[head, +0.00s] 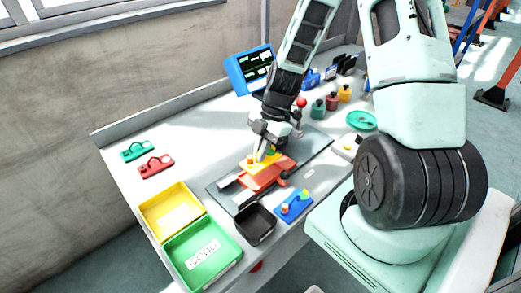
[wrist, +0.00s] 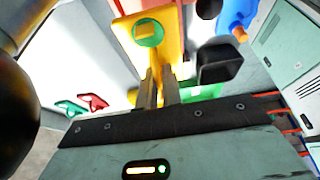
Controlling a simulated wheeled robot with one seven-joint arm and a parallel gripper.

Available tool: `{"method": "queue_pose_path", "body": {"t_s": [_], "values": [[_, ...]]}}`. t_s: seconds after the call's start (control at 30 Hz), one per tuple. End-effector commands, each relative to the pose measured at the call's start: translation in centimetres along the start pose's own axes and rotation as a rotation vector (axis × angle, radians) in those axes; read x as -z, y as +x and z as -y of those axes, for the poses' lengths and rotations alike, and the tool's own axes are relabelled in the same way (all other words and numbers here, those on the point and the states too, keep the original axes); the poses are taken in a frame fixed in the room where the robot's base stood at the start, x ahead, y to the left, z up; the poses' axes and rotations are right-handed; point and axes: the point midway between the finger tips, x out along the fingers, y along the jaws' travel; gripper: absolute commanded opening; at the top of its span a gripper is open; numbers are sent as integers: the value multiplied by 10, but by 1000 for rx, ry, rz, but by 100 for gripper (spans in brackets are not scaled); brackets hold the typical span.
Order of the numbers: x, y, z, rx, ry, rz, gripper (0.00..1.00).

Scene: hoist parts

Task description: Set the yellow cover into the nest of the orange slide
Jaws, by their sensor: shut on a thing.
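The yellow cover (head: 251,165) is a flat plate with a raised grip and a round green spot; it also shows in the wrist view (wrist: 173,35). My gripper (head: 262,154) is shut on the cover's raised yellow grip, with both fingers (wrist: 158,80) on either side of it. The orange slide (head: 266,178) lies on a grey base plate (head: 229,195), just under and in front of the cover in the head view. The cover overlaps the slide's far side. The nest is hidden, and I cannot tell whether the cover touches the slide.
A black bin (head: 255,224) and a blue part (head: 294,206) stand near the front. Yellow (head: 167,208) and green (head: 203,254) trays are at lower left. Red (head: 156,166) and green (head: 138,150) parts lie at left. A blue monitor (head: 236,76) stands behind.

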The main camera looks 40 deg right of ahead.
Motion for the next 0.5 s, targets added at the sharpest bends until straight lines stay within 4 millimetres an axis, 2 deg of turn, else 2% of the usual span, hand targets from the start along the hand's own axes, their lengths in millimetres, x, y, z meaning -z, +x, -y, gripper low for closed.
{"method": "queue_pose_path", "body": {"t_s": [0.03, 0.2, 0.5], "values": [[-3, 7, 0, 0, -1, -1, 0], [-7, 18, 0, 0, 0, -1, 0], [-8, 19, 0, -1, -1, 0, 0]]}}
